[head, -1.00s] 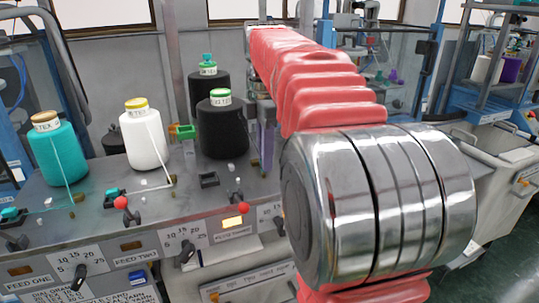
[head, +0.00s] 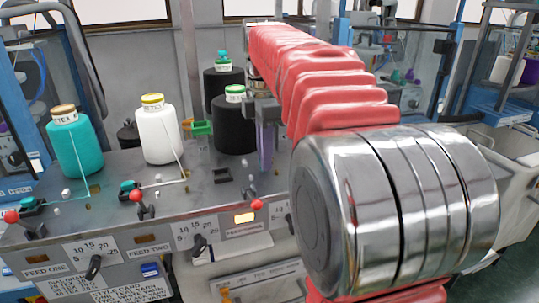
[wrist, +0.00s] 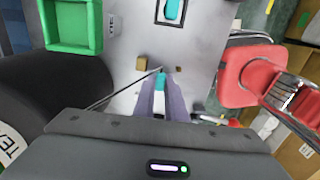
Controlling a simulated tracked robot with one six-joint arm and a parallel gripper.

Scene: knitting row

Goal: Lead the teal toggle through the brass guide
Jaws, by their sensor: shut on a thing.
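My gripper (wrist: 160,100) points its two purple fingers away from the wrist camera. It is shut on the teal toggle (wrist: 160,82), of which a teal strip shows between the fingers. A thin dark yarn runs from the toggle to the lower left. Small brass pieces, taken as the brass guide (wrist: 142,63), show just beyond the fingertips, one each side of the toggle's line. I cannot tell whether the toggle is inside the guide. In the head view my gripper (head: 265,150) hangs fingers-down, right of the front black cone; the toggle is not discernible there.
The front black cone (head: 237,125) stands close left of my gripper. A green open box (wrist: 70,25) lies beyond it. Teal (head: 75,143) and white (head: 158,132) cones stand further left. A dark holder (head: 222,175) and red-knobbed levers (head: 137,196) stand on the grey deck.

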